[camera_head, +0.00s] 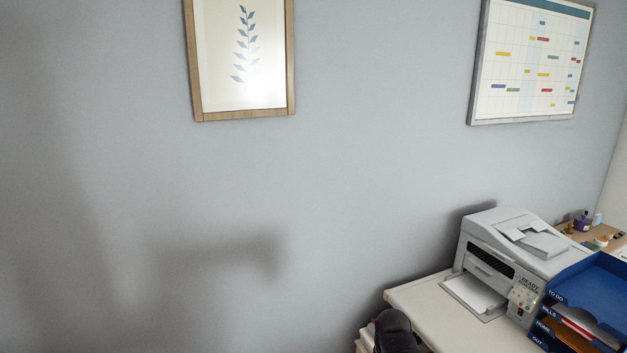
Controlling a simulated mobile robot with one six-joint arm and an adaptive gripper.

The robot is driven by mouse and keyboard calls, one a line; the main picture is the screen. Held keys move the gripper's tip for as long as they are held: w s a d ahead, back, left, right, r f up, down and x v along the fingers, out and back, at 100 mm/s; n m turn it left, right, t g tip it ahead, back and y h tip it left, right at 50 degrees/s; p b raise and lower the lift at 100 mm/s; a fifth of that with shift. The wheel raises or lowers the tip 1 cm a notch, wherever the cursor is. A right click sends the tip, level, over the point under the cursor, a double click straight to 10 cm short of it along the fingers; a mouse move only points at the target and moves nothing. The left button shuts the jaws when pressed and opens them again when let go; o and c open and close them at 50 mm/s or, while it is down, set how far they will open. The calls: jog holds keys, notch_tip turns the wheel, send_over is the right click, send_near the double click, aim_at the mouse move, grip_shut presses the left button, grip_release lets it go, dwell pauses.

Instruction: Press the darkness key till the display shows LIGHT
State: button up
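A grey-white copier (515,243) stands on a pale desk at the lower right. Its control panel (524,296) faces forward at the front right corner and carries a few small coloured keys. The display (529,284) at the top of the panel seems to read READY, with a second line too small to read. I cannot tell which key is the darkness key. My gripper is not in view.
Blue stacked trays (590,288) labelled TO DO, BILLS, HOME and OUT stand close to the panel's right. The pale desktop (425,300) is bare left of the copier. A dark rounded object (396,331) is at the desk's front left. A paper tray (474,296) juts from the copier.

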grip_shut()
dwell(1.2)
